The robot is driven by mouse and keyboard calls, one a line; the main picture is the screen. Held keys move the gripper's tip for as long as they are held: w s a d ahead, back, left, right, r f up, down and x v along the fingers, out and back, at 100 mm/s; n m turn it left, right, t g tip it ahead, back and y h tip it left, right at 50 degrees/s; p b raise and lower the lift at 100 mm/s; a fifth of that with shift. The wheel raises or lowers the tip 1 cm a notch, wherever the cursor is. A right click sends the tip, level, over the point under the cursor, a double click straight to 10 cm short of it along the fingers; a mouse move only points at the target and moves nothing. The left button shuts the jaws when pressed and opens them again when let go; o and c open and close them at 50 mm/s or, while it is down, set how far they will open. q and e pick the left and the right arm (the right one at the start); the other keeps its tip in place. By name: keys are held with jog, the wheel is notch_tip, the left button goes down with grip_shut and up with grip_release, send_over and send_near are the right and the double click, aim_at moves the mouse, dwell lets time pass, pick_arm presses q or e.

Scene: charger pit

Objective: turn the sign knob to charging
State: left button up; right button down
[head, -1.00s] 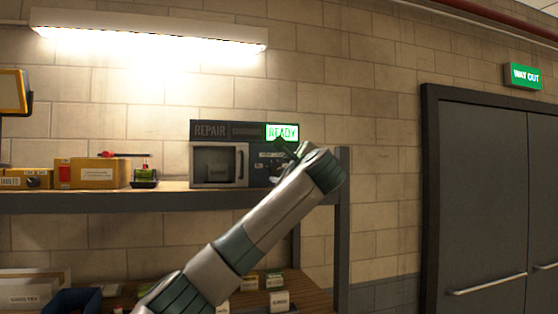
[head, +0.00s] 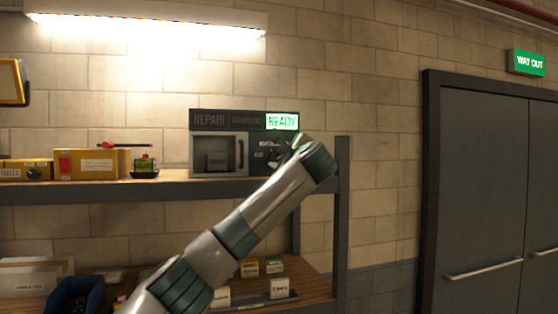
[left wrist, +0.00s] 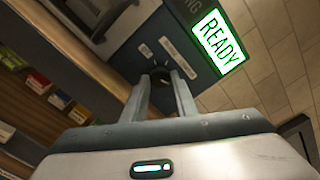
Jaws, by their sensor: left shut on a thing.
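The charger unit (head: 218,153) stands on the upper shelf, with a sign strip above it reading REPAIR, CHARGING and READY. The READY panel (head: 282,121) is lit green; the other two are dark. It also shows lit in the left wrist view (left wrist: 219,41). The dark sign knob (left wrist: 160,75) is on the blue-grey panel below the sign. My left gripper (left wrist: 161,84) is shut on the knob, one finger on each side of it. In the head view my left gripper (head: 282,153) partly covers that panel, and the knob is hidden there.
The lower shelf holds small boxes and a blue bin (head: 77,296). A shelf post (head: 342,220) stands close right of my arm. Grey doors (head: 480,190) are further right.

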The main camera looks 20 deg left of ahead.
pick_arm(q)
jog(key=shift+f, duration=0.1)
jog(key=shift+f+n+b, duration=0.15)
jog(key=shift+n+b, duration=0.75)
jog(key=shift+b, duration=0.2)
jog(key=shift+n+b, duration=1)
jog(key=shift+n, duration=0.1)
jog(key=shift+n+b, duration=0.75)
jog(key=shift+n, duration=0.45)
jog(key=shift+n+b, duration=0.5)
jog(key=shift+n, duration=0.7)
jog(key=o, duration=1.1)
jog(key=shift+c, duration=0.2)
